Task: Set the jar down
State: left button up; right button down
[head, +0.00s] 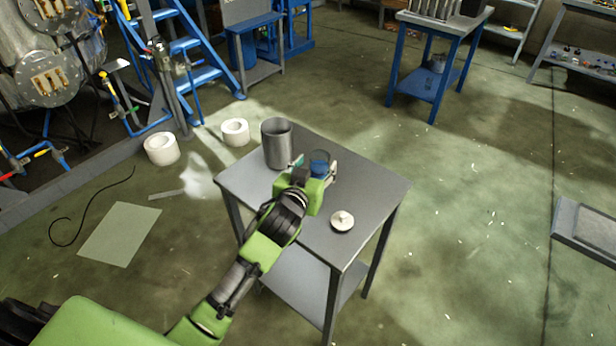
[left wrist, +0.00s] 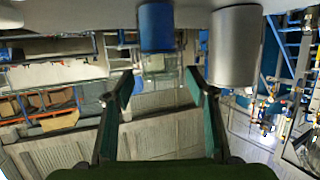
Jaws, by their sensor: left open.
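In the left wrist view, which looks upside down, the jar (left wrist: 157,27) shows past the fingertips, upright on the table top. My left gripper (head: 315,168) is at the jar with its fingers spread. The left wrist view shows the fingertips (left wrist: 159,83) wide apart with nothing clamped between them. The fingers and wrist hide part of the jar in the head view. My right gripper is not in view.
A tall grey metal cylinder (head: 277,143) stands left of the jar on the table and also shows in the left wrist view (left wrist: 235,45). A white knobbed lid-like disc (head: 342,221) lies near the table's front right.

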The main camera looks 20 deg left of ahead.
pick_arm(q)
jog(key=v, duration=0.8)
